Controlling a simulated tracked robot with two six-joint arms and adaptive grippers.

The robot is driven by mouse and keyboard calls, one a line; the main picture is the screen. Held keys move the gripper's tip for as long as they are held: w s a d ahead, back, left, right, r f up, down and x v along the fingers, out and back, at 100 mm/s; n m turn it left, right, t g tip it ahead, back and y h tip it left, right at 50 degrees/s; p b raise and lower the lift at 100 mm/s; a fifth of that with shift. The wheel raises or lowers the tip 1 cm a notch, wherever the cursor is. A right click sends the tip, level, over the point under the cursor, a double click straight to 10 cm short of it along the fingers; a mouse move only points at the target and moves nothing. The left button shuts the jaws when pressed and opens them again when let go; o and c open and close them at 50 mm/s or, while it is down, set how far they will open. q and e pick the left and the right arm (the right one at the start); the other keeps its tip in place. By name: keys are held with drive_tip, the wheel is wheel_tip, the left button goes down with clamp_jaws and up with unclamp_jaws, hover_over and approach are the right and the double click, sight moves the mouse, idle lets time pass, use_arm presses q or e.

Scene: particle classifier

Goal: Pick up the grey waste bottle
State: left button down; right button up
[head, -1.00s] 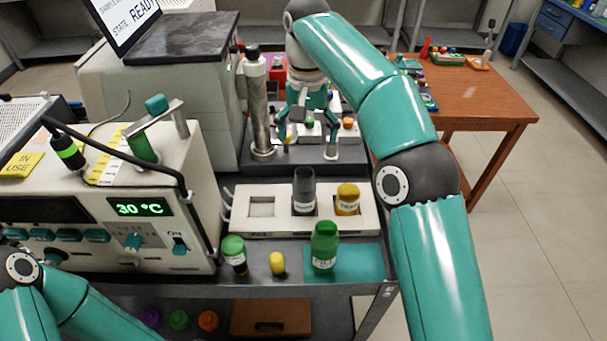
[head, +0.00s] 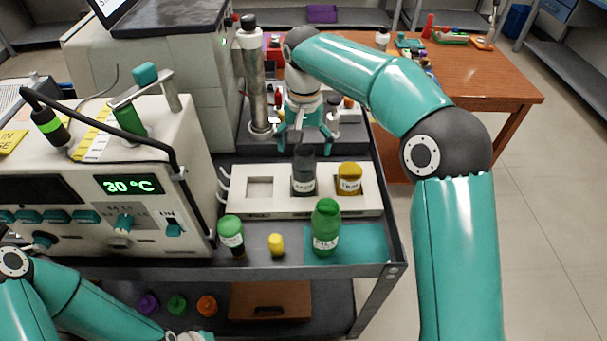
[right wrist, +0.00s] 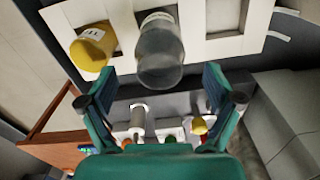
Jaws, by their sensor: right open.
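The grey waste bottle (head: 304,172) is a dark, translucent bottle with a white label. It stands in the middle slot of a white rack (head: 240,208). My right gripper (head: 304,143) is open and empty, just behind the bottle in the head view. In the right wrist view the grey bottle (right wrist: 160,52) lies ahead, between the lines of the spread fingers of my right gripper (right wrist: 158,82), and the fingers do not touch it.
A yellow bottle (head: 349,181) stands in the rack's right slot; the left slot is empty. In front are a green-capped bottle (head: 231,234), a yellow cap (head: 276,245) and a green bottle (head: 326,228). A metal cylinder (head: 253,85) stands left of my right gripper.

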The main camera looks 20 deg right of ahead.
sight(304, 162)
wheel_tip(304, 162, down, 5)
drive_tip(key=shift+s+r, duration=0.1)
drive_tip(key=shift+s, duration=0.05)
drive_tip(key=c, duration=1.4)
drive_tip(key=shift+o, duration=0.2)
drive_tip(key=shift+r, duration=0.1)
